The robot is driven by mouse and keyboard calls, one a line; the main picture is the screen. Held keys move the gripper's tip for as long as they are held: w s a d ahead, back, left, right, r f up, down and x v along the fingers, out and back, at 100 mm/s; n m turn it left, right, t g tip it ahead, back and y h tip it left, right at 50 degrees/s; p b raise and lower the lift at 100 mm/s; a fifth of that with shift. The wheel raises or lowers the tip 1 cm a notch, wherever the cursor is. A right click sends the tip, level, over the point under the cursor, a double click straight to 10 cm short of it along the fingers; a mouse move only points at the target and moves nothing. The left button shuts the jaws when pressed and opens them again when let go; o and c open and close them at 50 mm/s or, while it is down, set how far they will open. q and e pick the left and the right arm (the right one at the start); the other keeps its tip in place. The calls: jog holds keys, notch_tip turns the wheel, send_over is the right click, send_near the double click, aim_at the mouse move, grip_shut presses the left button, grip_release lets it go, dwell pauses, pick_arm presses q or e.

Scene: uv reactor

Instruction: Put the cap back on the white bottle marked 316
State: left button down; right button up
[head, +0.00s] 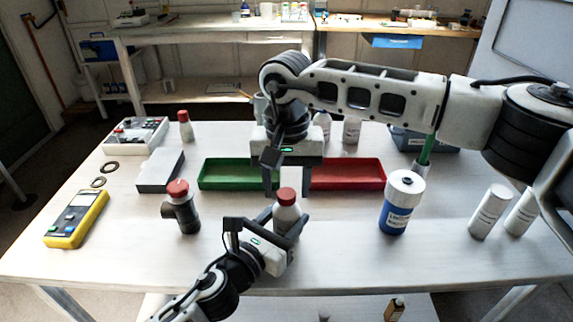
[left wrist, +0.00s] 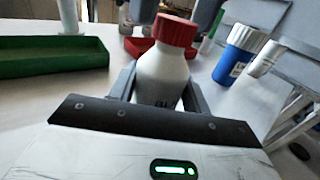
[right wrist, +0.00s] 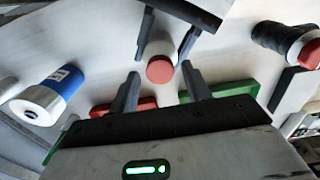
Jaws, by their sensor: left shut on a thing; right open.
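A white bottle (head: 285,219) with a red cap (head: 286,195) on its top stands upright near the middle of the table. My left gripper (head: 284,222) is shut on the bottle's body. In the left wrist view the cap (left wrist: 174,30) sits on the bottle (left wrist: 161,77); dark marking shows low on the body, partly hidden by the gripper and unreadable. My right gripper (right wrist: 160,73) is open above the bottle, its fingers on either side of the cap (right wrist: 160,69) and apart from it. I cannot tell how tightly the cap is seated.
Behind the bottle are a green tray (head: 215,184) and a red tray (head: 375,187). A dark pipe fitting (head: 184,214) stands left; a blue-and-white container (head: 397,220) stands right. Another red-capped bottle (head: 185,131) is at back left. A yellow meter (head: 76,219) lies at far left. Front table is clear.

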jog(key=shift+f, duration=0.5)
